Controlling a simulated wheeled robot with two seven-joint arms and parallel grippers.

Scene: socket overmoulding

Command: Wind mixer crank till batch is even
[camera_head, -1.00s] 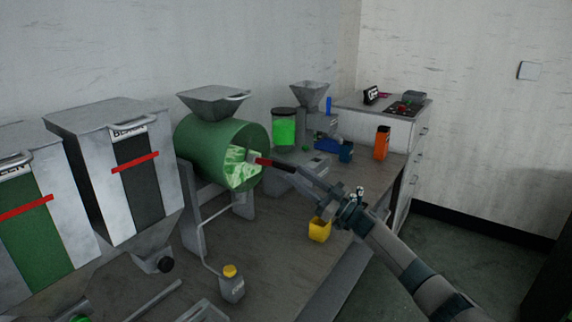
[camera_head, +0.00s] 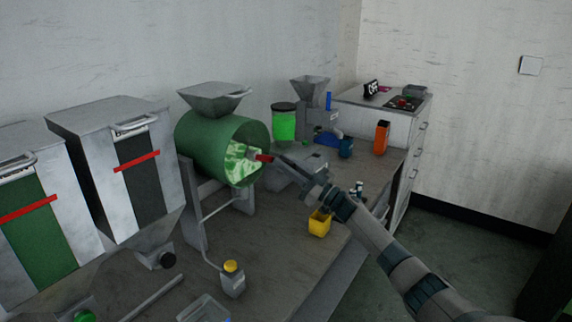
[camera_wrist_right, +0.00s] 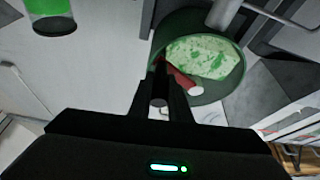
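The mixer is a green drum (camera_head: 205,145) lying on a grey stand, with a grey hopper on top. Its open-looking end shows a batch (camera_head: 241,163) mottled in green and pale white; the same patchy batch shows in the right wrist view (camera_wrist_right: 208,56). The crank's red handle (camera_head: 264,157) sticks out in front of this end, and it also shows in the wrist view (camera_wrist_right: 180,79). My right gripper (camera_head: 276,159) is at the handle, its fingers close together and seemingly closed around it; the fingers partly hide the grip. My left gripper is not in view.
Two grey hopper bins (camera_head: 85,130) stand left of the mixer. A grey bottle with a yellow cap (camera_head: 231,280) and a yellow cup (camera_head: 319,224) stand on the bench. A green-filled jar (camera_head: 284,124), a small grey machine and an orange container (camera_head: 381,138) are behind.

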